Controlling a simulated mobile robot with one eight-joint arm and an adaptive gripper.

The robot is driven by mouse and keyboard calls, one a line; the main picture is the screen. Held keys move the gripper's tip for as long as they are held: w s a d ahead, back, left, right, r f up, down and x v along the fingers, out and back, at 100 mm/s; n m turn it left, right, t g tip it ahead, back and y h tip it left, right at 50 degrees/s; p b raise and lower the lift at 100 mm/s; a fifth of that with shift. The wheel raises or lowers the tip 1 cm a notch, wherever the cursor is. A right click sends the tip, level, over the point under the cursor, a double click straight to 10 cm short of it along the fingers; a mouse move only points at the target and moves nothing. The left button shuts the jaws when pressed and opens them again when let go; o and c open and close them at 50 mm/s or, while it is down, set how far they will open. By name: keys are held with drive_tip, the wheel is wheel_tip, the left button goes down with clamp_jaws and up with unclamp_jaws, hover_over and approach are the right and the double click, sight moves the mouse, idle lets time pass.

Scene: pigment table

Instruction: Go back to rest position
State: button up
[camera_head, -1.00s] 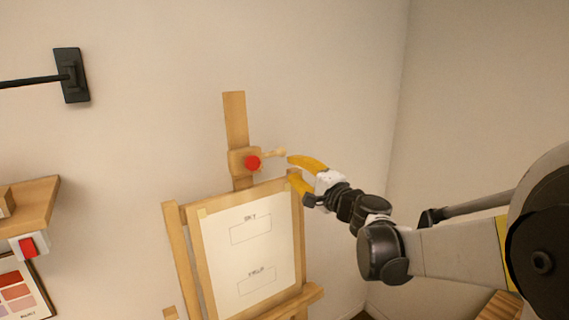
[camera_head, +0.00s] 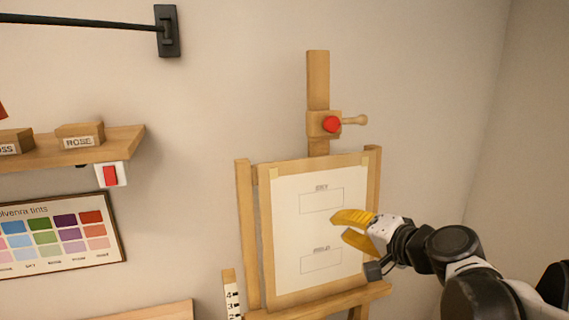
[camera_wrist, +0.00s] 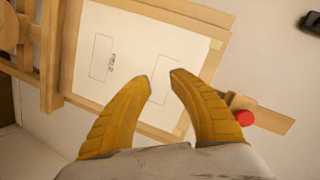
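My gripper (camera_head: 345,227) is in front of the right side of the paper on the easel, with its two yellow fingers apart and nothing between them. In the wrist view the open fingers (camera_wrist: 162,76) point at the paper (camera_wrist: 120,60), with a clear gap between the tips. The paper (camera_head: 287,235) is taped to a wooden board on the easel (camera_head: 248,240) and carries two outlined boxes with small labels.
A dark rail (camera_head: 90,21) runs along the upper wall. The wall right of the easel is bare.

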drive_tip(key=s+d+f+n+g+h+b, duration=0.1)
drive_tip(key=s+f+n+h+b, duration=0.1)
drive_tip(key=s+f+b, duration=0.4)
drive_tip(key=s+d+f+n+g+h+b, duration=0.2)
drive_tip(key=s+f+b, duration=0.4)
drive_tip(key=f, duration=1)
drive_tip(key=s+d+f+n+g+h+b, duration=0.2)
drive_tip(key=s+f+b, duration=0.4)
drive_tip(key=f, duration=0.5)
drive_tip(key=shift+s+d+f+n+h, duration=0.25)
drive_tip(key=shift+s+n, duration=0.35)
drive_tip(key=shift+s, duration=0.6)
drive_tip(key=shift+a+r, duration=0.1)
